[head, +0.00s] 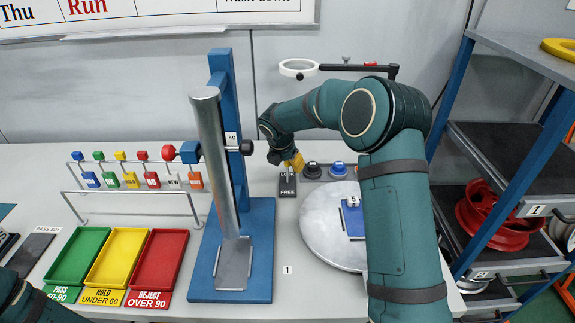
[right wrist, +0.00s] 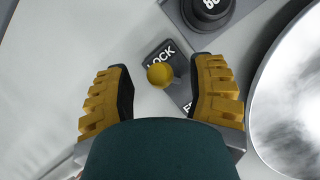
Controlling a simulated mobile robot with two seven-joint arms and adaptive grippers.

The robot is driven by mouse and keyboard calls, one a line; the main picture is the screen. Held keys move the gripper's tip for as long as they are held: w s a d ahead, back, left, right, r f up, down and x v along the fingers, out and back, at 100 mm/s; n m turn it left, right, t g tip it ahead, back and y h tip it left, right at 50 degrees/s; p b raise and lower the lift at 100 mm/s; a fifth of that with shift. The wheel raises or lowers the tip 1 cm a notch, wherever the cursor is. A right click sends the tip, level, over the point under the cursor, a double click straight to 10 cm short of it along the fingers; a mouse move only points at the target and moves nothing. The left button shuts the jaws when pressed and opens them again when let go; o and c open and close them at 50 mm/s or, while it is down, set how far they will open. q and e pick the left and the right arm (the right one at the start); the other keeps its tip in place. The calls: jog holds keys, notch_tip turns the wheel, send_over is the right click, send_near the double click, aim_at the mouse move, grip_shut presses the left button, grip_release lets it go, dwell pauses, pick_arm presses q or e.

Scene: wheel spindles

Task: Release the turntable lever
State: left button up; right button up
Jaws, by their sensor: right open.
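The turntable lever has a yellow ball knob (right wrist: 159,75), seen in the right wrist view over a dark plate with LOCK and FREE labels. My right gripper (head: 294,163) is open, with its yellow fingers apart on either side of the knob and no visible contact. In the head view the FREE end of the lever plate (head: 287,190) shows; my gripper hides its far end. The round grey turntable (head: 322,225) lies just right of the plate, partly behind my right arm. My left gripper is out of view.
A blue stand with a metal column (head: 212,160) rises left of the lever. Dial knobs (head: 338,169) sit close to the right of my gripper, with a magnifier (head: 298,69) behind. Green, yellow and red trays (head: 158,260) lie at left. A shelf rack (head: 500,155) stands at right.

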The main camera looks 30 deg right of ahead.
jog(key=shift+w+d+f, duration=0.1)
jog(key=shift+d+f, duration=0.05)
jog(key=shift+f, duration=0.25)
grip_shut()
jog(key=shift+w, duration=0.1)
